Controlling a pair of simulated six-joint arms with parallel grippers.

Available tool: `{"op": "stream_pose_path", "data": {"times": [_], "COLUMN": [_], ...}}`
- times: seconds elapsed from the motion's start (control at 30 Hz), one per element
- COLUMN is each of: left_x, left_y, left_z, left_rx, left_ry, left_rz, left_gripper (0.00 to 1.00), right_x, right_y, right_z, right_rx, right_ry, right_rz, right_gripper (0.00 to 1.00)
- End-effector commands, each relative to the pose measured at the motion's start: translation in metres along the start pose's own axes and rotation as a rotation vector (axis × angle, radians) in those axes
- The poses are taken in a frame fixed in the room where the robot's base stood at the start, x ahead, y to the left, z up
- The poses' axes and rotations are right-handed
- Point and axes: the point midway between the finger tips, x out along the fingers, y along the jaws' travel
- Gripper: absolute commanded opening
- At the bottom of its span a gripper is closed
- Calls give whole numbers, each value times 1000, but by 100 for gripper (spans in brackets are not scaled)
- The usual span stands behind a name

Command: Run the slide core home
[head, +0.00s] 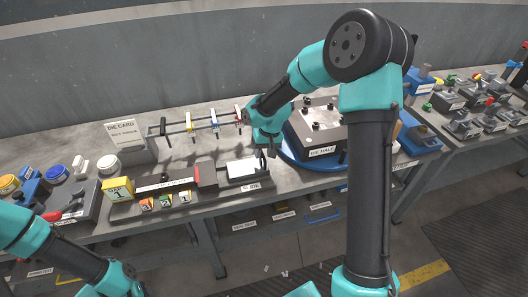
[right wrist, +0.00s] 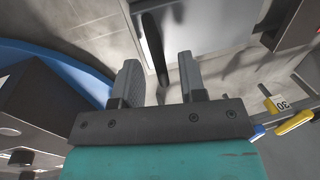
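A low fixture (head: 165,184) with a labelled dark bar lies along the front of the bench. A reddish-brown block (head: 206,174) stands at its right end, beside a pale-topped block (head: 243,168); I cannot tell which part is the slide core. My right gripper (head: 264,156) is low at the right end of the pale-topped block. In the right wrist view its two fingers (right wrist: 161,82) stand apart, with a thin dark upright part (right wrist: 156,48) between and beyond them. I see no clear contact. Only my left arm shows at lower left; its fingers are out of view.
A blue-based turntable with a box marked die half (head: 321,153) stands right of my right gripper. Behind is a rack (head: 200,124) with coloured clips, and a die card (head: 125,130).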

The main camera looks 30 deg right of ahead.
Motion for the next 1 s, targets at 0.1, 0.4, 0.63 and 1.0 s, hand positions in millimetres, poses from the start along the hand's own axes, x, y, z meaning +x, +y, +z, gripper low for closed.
{"op": "stream_pose_path", "data": {"times": [0.1, 0.4, 0.63, 1.0], "left_x": [0, 0, 0, 0], "left_y": [0, 0, 0, 0], "left_z": [0, 0, 0, 0], "left_rx": [0, 0, 0, 0], "left_ry": [0, 0, 0, 0], "left_rz": [0, 0, 0, 0], "left_gripper": [43, 43, 43, 43], "right_x": [0, 0, -1, 0], "right_y": [0, 0, 0, -4], "right_z": [0, 0, 0, 0], "right_rx": [0, 1, 0, -1], "right_ry": [0, 1, 1, 1], "right_rz": [0, 0, 0, 0], "right_gripper": [38, 12, 0, 0]}}
